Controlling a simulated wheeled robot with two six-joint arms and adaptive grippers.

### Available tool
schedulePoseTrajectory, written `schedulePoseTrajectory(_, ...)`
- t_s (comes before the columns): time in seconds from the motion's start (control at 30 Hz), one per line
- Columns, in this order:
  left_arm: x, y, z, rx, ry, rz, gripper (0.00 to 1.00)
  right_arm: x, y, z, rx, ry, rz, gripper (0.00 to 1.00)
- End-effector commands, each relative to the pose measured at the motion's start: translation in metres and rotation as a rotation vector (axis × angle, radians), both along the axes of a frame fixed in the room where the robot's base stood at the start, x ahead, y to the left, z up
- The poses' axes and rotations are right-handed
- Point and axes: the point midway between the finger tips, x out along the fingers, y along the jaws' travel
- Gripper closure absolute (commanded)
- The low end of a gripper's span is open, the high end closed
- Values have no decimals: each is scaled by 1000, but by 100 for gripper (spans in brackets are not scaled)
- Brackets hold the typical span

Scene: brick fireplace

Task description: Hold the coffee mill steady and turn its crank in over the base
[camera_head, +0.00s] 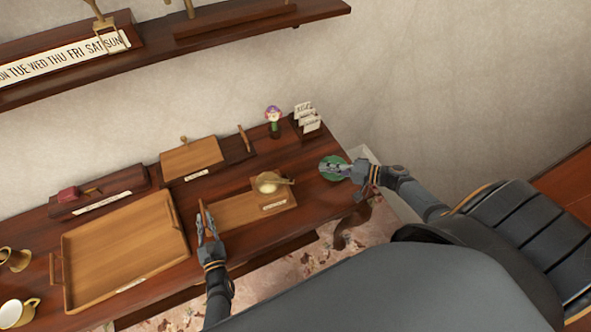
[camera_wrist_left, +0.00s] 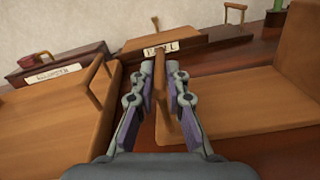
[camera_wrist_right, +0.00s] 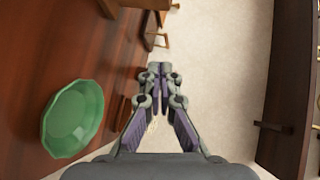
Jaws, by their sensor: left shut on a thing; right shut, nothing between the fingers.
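A low wooden piece with a long flat board (camera_head: 240,211) and a raised right end stands near the table's front edge, probably the coffee mill. On its raised end sits a pale round bowl (camera_head: 267,186) with a brass-coloured bar across it; I cannot tell if this bar is the crank. My left gripper (camera_head: 207,224) is at the board's left end, shut on a thin upright wooden part (camera_wrist_left: 171,115). The board also shows to its right in the left wrist view (camera_wrist_left: 250,101). My right gripper (camera_head: 354,172) is shut and empty, apart from the piece, by a green dish.
The green dish (camera_wrist_right: 73,119) sits at the table's right end. A large wooden tray (camera_head: 125,250) lies left of my left gripper. A wooden box (camera_head: 192,157), a flower vase (camera_head: 274,122) and a card holder (camera_head: 306,121) stand behind. A shelf (camera_head: 180,48) hangs above.

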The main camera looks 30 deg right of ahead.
Motion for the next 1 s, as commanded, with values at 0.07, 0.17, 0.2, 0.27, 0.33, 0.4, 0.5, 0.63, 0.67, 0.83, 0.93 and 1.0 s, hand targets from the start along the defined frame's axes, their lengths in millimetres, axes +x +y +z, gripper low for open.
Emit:
schedulePoseTrajectory(0.07,-1,0,-1,-1,2,0,100,-10,8,21,99,-54,48,100)
schedulePoseTrajectory(0.17,-1,0,-1,-1,2,0,100,-18,13,39,178,-108,83,100)
schedulePoseTrajectory(0.2,-1,0,-1,-1,2,0,100,-20,14,44,196,-122,91,100)
schedulePoseTrajectory(0.27,-1,0,-1,0,2,0,100,-21,15,48,212,-133,96,100)
schedulePoseTrajectory(0.33,-1,0,-1,0,2,0,100,-22,15,49,218,-137,98,100)
schedulePoseTrajectory(0.4,-1,0,-1,0,2,0,100,-21,17,49,218,-137,98,100)
schedulePoseTrajectory(0.5,-1,0,-1,0,2,0,100,-14,24,49,217,-139,98,100)
schedulePoseTrajectory(0.63,-1,0,-1,0,2,0,100,1,42,49,219,-139,97,100)
schedulePoseTrajectory(0.67,-1,0,-1,0,1,0,100,5,47,49,219,-140,96,100)
schedulePoseTrajectory(0.83,-1,0,-1,0,1,0,100,29,77,50,220,-138,97,100)
schedulePoseTrajectory(0.93,-1,0,-1,0,2,0,100,43,92,49,219,-137,97,100)
schedulePoseTrajectory(1.0,0,0,-1,0,1,0,100,31,97,46,216,-131,98,100)
